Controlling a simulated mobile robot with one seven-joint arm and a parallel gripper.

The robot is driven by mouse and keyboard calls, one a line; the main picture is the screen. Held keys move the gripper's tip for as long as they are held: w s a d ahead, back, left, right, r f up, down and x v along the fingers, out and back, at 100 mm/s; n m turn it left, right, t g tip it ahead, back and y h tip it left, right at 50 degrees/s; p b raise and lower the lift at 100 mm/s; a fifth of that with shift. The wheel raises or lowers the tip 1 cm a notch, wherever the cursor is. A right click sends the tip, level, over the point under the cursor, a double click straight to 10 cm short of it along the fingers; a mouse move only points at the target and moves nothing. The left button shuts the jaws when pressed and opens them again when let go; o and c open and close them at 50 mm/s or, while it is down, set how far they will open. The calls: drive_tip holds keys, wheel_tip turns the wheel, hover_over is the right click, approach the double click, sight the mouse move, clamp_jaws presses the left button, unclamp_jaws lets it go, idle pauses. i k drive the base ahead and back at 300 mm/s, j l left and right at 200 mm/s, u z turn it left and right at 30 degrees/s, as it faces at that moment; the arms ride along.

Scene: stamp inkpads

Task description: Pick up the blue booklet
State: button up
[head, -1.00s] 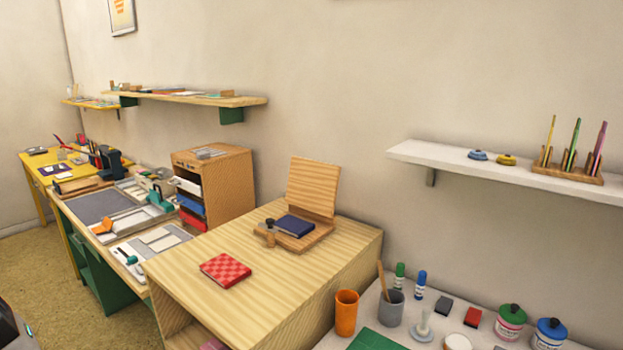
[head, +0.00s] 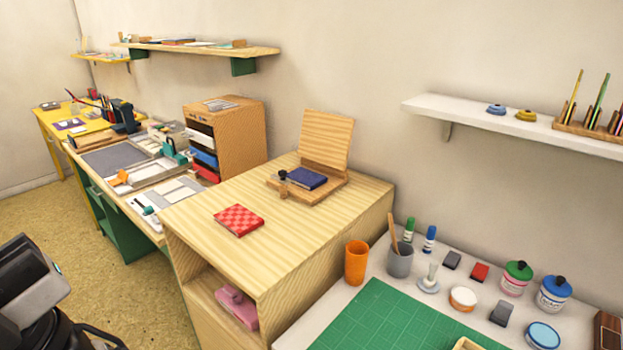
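The blue booklet (head: 305,178) lies flat on a wooden stand (head: 322,192) with an upright back board, on top of the light wooden cabinet (head: 284,234). A small dark-knobbed wooden piece (head: 283,184) stands at the stand's left front corner, close to the booklet. Nothing covers the booklet. Part of my own body shows at the lower left, but my gripper's fingers are not seen.
A red checkered booklet (head: 239,220) lies on the cabinet top, front left. The desk at right holds a green mat (head: 375,318), an orange cup (head: 356,262), a grey cup (head: 400,260) and several jars. A white shelf (head: 470,118) hangs at right. Floor (head: 150,290) is open at left.

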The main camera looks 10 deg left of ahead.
sight(310, 180)
drive_tip(key=i+j+z, duration=0.15)
drive_tip(key=j+z, duration=0.25)
drive_tip(key=j, duration=0.85)
drive_tip(key=j+z, duration=0.35)
drive_tip(key=j, duration=0.9)
